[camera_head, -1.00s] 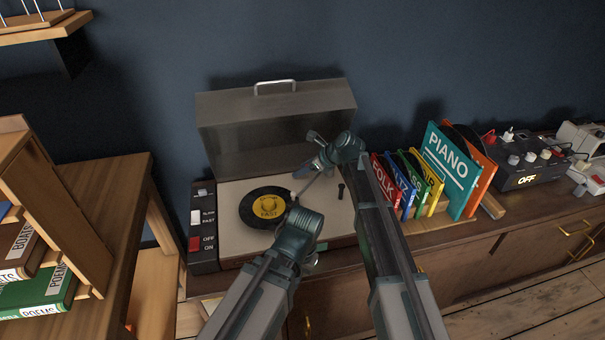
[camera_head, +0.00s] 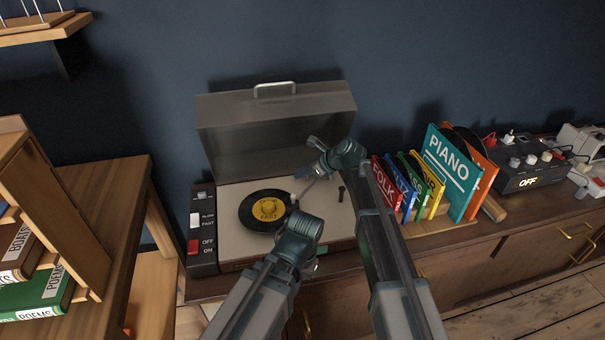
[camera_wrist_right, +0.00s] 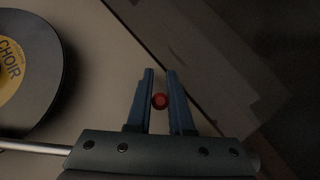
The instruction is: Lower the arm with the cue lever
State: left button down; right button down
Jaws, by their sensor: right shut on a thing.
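The record player (camera_head: 232,215) has its lid up and a black record with a yellow label (camera_head: 268,211) on it. The pale tonearm (camera_head: 306,187) reaches from near my right gripper towards the record's right edge; I cannot tell whether its tip touches. My right gripper (camera_head: 314,150) is at the back right of the deck. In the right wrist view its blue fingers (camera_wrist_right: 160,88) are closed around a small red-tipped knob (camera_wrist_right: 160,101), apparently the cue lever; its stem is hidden. My left arm's wrist covers the front of the deck, and its fingers are hidden.
Slide switches (camera_head: 196,220) line the deck's left side. The raised lid (camera_head: 275,120) stands behind my right gripper. Coloured record sleeves (camera_head: 408,185) stand close to the right of my right arm. A black device reading OFF (camera_head: 528,165) is further right.

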jog(key=shift+s+f+t, duration=0.15)
jog(key=shift+s+t, duration=0.05)
jog(key=shift+t, duration=0.1)
jog(key=shift+w+r, duration=0.1)
jog(key=shift+r, duration=0.1)
jog(key=c, duration=0.8)
grip_release()
jog(key=p+v, duration=0.8)
jog(key=v, duration=0.5)
jog(key=shift+d+r+p, duration=0.2)
jog(key=shift+d+p, duration=0.15)
